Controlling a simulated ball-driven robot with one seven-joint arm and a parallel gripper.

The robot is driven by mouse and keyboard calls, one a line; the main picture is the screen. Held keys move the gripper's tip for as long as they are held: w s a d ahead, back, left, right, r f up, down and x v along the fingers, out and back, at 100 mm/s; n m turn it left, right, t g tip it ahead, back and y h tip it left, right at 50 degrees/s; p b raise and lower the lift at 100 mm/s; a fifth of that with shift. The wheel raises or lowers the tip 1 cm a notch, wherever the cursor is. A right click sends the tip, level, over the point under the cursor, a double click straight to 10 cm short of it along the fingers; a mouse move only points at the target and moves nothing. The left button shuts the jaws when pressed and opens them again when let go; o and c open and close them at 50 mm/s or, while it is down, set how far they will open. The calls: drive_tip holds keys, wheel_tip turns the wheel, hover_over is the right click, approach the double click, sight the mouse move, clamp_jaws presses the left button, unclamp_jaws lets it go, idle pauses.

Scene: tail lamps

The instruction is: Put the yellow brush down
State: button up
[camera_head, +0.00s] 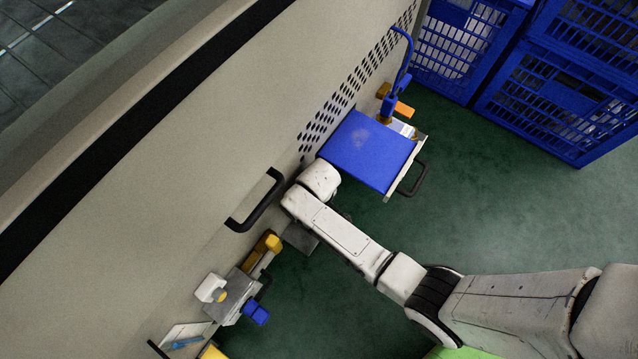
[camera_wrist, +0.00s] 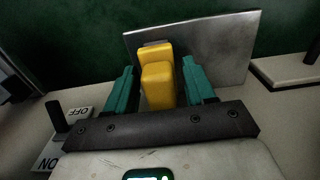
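The yellow brush (camera_wrist: 157,85) stands between the two green fingers of my gripper (camera_wrist: 160,80) in the wrist view. Narrow dark gaps seem to show beside it, so I cannot tell whether the fingers touch it. A grey metal plate (camera_wrist: 225,48) lies behind the brush in that view; I cannot tell whether the brush rests on it. In the head view, the end of my arm is against the pale machine wall, above a small grey plate (camera_head: 300,238). My wrist hides the fingers and the held area there.
A blue-topped shelf (camera_head: 368,148) with a dark handle (camera_head: 413,180) juts out beside my wrist. A black handle (camera_head: 256,205) is on the pale machine (camera_head: 170,150). A yellow and grey fixture (camera_head: 240,285) is lower left. Blue crates (camera_head: 560,95) stand upper right. Green floor (camera_head: 480,180) is clear.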

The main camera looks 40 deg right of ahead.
drive_tip(key=shift+o, duration=0.4)
wheel_tip(320, 180, up, 8)
drive_tip(key=p, duration=0.4)
drive_tip(key=shift+f, duration=0.1)
drive_tip(key=shift+s, duration=0.1)
drive_tip(key=s+d+r+m, duration=0.2)
drive_tip(key=s+d+r, duration=0.2)
drive_tip(key=s+r, duration=0.4)
drive_tip(key=s+d+r+m+t, duration=0.1)
drive_tip(key=s+d+r+m, duration=0.1)
drive_tip(key=s+r, duration=0.5)
drive_tip(key=shift+s+d+r, duration=0.35)
drive_tip(key=shift+s+d, duration=0.3)
drive_tip(key=shift+d, duration=0.25)
drive_tip(key=shift+r, duration=0.1)
